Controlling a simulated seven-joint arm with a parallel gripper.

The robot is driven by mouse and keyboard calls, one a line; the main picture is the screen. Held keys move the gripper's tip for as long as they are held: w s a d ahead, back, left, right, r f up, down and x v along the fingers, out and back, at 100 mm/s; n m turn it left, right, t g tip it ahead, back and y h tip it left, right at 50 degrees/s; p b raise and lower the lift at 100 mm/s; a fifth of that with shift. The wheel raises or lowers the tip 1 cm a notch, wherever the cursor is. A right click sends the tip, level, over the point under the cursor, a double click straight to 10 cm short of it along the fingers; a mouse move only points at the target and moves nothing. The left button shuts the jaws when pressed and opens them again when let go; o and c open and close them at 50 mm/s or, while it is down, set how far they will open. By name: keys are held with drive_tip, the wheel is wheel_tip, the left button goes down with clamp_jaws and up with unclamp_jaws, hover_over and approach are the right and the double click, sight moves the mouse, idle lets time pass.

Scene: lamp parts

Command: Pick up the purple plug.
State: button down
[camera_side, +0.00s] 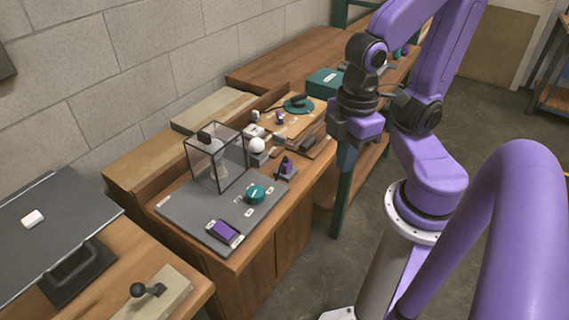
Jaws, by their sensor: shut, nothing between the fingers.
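Several small purple pieces show, and I cannot tell for sure which is the plug. A flat purple block in a dark frame (222,231) lies at the mat's front. Another small purple piece (280,117) is further back on the bench. My gripper (346,165) hangs at the right of the bench, apart from all of these. It is shut and empty; its fingertips are small and dark here.
The grey mat (185,213) also holds a clear box with dark edges (228,158) and a round teal piece (255,194). A white ball (257,145) and a teal disc (298,104) are behind. A teal box (324,82) stands at the back. A lever block (152,298) is in front.

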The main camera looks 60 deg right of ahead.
drive_tip(key=c, duration=1.8)
unclamp_jaws()
drive_tip(key=o, duration=0.8)
drive_tip(key=m, duration=3.1)
hover_over(286, 159)
drive_tip(key=f, duration=1)
drive_tip(key=shift+s+a+f, duration=0.15)
drive_tip(key=shift+s+a, duration=0.05)
drive_tip(key=shift+a, duration=0.05)
drive_tip(key=shift+w+d+f, duration=0.15)
drive_tip(key=shift+d+f, duration=0.05)
drive_tip(key=shift+f, duration=0.85)
drive_tip(key=shift+w+d+f, duration=0.1)
drive_tip(key=shift+d+f, duration=0.05)
drive_tip(key=shift+f, duration=1.45)
